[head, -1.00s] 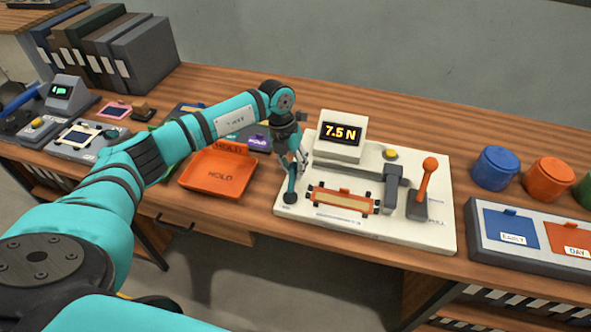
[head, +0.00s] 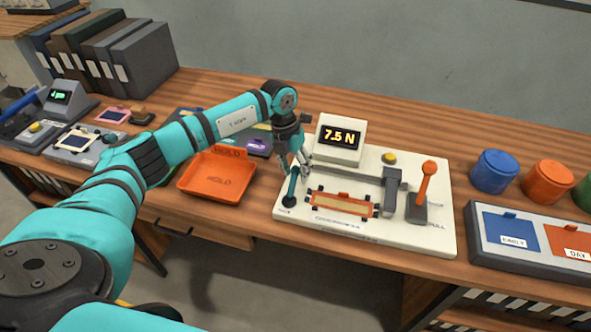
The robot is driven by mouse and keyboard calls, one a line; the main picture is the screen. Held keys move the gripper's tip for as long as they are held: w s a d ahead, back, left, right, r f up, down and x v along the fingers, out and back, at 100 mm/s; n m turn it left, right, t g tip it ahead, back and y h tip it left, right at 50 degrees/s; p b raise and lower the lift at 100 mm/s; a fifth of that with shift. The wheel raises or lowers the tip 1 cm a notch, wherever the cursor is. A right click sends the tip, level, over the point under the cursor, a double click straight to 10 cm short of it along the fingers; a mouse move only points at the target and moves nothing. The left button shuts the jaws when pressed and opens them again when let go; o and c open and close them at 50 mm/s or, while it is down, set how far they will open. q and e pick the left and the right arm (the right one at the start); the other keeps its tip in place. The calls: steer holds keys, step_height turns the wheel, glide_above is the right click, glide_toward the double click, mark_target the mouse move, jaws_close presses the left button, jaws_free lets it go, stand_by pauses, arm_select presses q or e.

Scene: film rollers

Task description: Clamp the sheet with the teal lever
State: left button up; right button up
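The teal lever (head: 291,188) stands nearly upright on the front left corner of the white tester base (head: 390,235). My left gripper (head: 296,170) is at the lever's upper end, with its fingers pointing down around or beside the knob. The fingers hide the knob, and I cannot tell whether they touch or grip it. The tan sheet (head: 341,204) lies in an orange frame with dark corner pieces, just right of the lever. My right gripper is not in view.
An orange lever (head: 427,182) stands at the tester's right, beside a grey bracket (head: 391,190). The display (head: 339,136) reads 7.5 N. An orange HOLD tray (head: 216,180) lies left. Blue (head: 495,171) and orange (head: 548,175) pots stand right.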

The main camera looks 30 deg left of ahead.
arm_select(q)
steer(key=shift+o, duration=0.3)
steer(key=shift+f, duration=0.15)
step_height(320, 180, up, 12)
steer(key=a, duration=0.2)
steer(key=shift+s+f, duration=0.1)
steer(key=shift+f, duration=0.05)
stand_by(0.3)
